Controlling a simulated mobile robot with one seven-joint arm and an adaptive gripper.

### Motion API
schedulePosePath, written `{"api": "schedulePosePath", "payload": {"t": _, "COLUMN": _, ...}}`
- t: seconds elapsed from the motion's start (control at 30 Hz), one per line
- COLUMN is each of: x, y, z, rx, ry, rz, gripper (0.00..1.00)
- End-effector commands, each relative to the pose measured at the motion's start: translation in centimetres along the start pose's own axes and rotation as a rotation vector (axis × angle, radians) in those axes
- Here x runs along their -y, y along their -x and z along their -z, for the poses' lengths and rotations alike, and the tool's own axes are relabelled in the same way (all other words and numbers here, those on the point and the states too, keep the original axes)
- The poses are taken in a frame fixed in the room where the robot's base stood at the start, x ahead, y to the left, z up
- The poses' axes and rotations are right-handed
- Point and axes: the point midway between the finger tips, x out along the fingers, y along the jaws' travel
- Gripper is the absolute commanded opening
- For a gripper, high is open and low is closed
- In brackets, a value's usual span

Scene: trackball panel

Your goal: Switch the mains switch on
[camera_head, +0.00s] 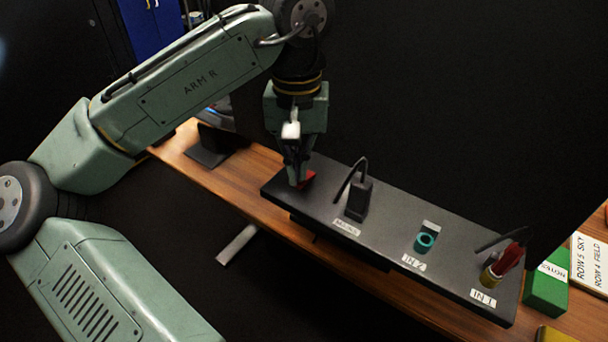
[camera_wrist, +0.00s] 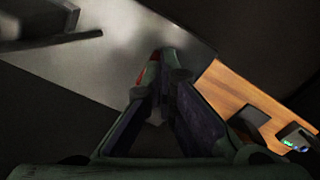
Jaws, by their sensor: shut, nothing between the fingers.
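The dark panel (camera_head: 390,226) lies on the wooden table, with labels along its front edge. A red part (camera_head: 308,178), which looks like the mains switch, shows at the panel's left end, partly hidden by my gripper (camera_head: 297,183). My gripper is shut, pointing down, with its tips at the red part. In the wrist view a sliver of the red part (camera_wrist: 149,70) shows just left of the closed fingertips (camera_wrist: 163,62). Whether they touch, and the switch's position, I cannot tell.
A teal ring socket (camera_head: 425,241) sits by the IN 2 label. A yellow connector with red parts (camera_head: 497,268) stands by IN 1. A green box (camera_head: 546,290) is right of the panel. A black stand (camera_head: 209,147) is at the table's left. A dark screen rises behind.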

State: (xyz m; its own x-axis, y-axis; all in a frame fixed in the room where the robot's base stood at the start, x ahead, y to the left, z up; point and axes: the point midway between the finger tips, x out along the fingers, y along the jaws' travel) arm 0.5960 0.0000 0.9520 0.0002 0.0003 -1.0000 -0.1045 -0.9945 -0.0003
Motion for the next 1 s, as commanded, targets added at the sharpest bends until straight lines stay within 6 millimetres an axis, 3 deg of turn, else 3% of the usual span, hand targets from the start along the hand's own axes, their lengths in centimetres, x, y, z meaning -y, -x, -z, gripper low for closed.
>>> {"api": "schedulePosePath", "payload": {"t": 1.0, "x": 0.0, "y": -1.1, "z": 0.0, "rx": 0.002, "ry": -0.001, "rz": 0.000, "gripper": 0.00}}
